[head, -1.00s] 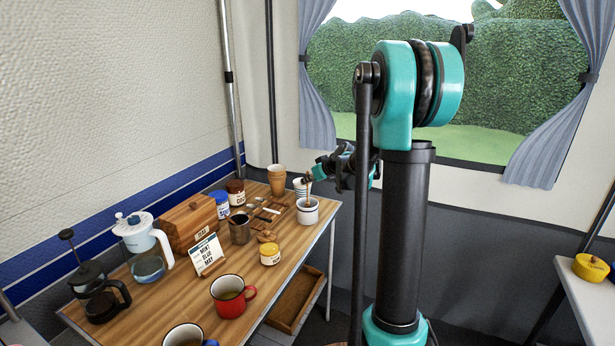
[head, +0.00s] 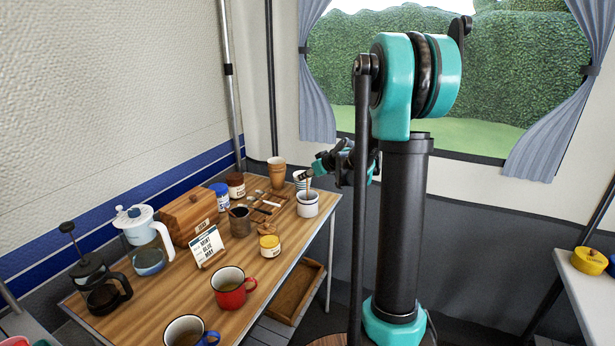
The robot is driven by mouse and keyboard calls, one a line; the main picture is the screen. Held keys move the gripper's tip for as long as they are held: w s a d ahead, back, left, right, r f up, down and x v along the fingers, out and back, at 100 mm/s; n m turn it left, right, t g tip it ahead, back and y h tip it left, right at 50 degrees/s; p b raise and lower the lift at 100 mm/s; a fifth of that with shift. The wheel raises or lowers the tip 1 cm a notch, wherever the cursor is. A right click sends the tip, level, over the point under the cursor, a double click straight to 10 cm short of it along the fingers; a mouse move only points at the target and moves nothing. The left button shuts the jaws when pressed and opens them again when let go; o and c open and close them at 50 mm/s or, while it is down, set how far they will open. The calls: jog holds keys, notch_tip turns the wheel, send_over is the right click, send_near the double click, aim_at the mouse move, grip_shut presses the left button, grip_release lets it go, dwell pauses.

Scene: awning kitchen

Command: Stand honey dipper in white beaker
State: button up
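The white beaker (head: 307,207) stands upright at the far right corner of the wooden table. My gripper (head: 309,174) is just above it, reaching in from the right, and looks shut on the honey dipper (head: 309,185). The dipper is a small, pale wooden stick hanging roughly upright below the fingertips, over the beaker's mouth. Its lower end is at or inside the rim. It is too small to tell whether it touches the bottom or a wall.
Striped cups (head: 299,178) and stacked tan cups (head: 277,172) stand behind the beaker. A red mug (head: 230,291) stands nearer the front.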

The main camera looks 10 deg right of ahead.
jog(key=v, duration=1.2)
jog(key=shift+s+f, duration=0.1)
jog(key=shift+f, duration=0.05)
dwell(0.5)
jog(key=s+f+m+g+h, duration=0.1)
jog(key=s+f+m, duration=0.1)
jog(key=s+f, duration=0.4)
jog(key=s+f+m+g+h, duration=0.2)
jog(key=s+f, duration=0.4)
jog(key=s, duration=0.8)
jog(key=s+f+m+g+h, duration=0.1)
jog(key=s+f+m+h, duration=0.1)
jog(key=s+f, duration=0.4)
jog(key=s, duration=0.4)
jog(key=shift+s+a+f+g, duration=0.3)
jog(key=shift+s+g, duration=0.05)
jog(key=shift+g, duration=0.05)
